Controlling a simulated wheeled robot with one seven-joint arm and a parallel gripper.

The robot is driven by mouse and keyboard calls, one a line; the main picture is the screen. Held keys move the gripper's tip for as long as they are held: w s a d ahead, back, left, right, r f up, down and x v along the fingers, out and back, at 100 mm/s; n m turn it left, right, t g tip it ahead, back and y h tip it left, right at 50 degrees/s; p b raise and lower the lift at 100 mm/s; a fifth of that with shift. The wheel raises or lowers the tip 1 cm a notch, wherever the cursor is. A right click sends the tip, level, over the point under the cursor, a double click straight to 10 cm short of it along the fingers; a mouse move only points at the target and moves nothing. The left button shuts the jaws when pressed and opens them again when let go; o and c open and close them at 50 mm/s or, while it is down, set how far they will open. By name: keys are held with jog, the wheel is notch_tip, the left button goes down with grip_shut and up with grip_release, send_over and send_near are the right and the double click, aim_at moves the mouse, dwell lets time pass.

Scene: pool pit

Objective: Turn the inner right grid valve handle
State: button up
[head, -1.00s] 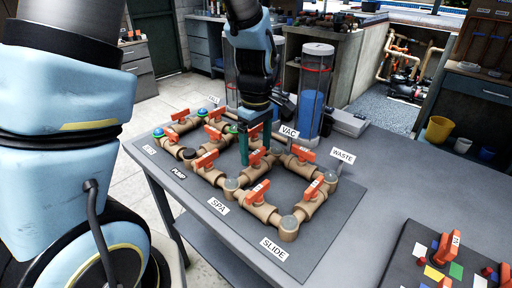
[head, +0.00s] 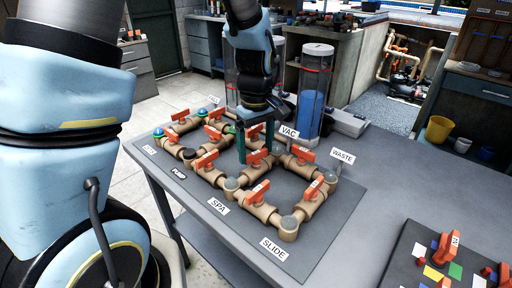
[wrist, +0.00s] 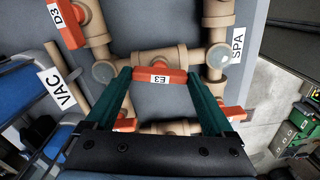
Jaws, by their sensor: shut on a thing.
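The pipe grid (head: 232,182) of tan pipes with orange valve handles lies on a grey mat on the table. My gripper (head: 256,157) reaches down into the middle of the grid from above. In the wrist view, its two green fingers (wrist: 159,76) stand at either end of an orange handle labelled E3 (wrist: 178,77) and are shut on it. This handle (head: 260,153) sits on a tan valve body and is partly hidden by the fingers in the head view.
Neighbouring orange handles stand close by: D3 (wrist: 66,25), one near the SPA sign (head: 258,192) and one near VAC (head: 302,153). Clear cylinders (head: 313,92) stand behind the grid. The table front right holds a dark panel with coloured squares (head: 433,272). Bare table lies between.

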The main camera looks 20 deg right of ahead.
aim_at(256, 152)
jog(key=m, duration=0.4)
jog(key=shift+m, duration=0.3)
jog(key=m, duration=0.3)
jog(key=shift+m+p, duration=0.3)
jog(key=shift+p, duration=0.05)
jog(key=m, duration=0.3)
jog(key=shift+r+p, duration=0.1)
jog(key=shift+p, duration=0.2)
jog(key=shift+m+p, duration=0.4)
jog(key=shift+m, duration=1.6)
jog(key=o, duration=1.1)
notch_tip(256, 152, up, 11)
jog(key=shift+f+b, duration=0.15)
jog(key=shift+b, duration=0.7)
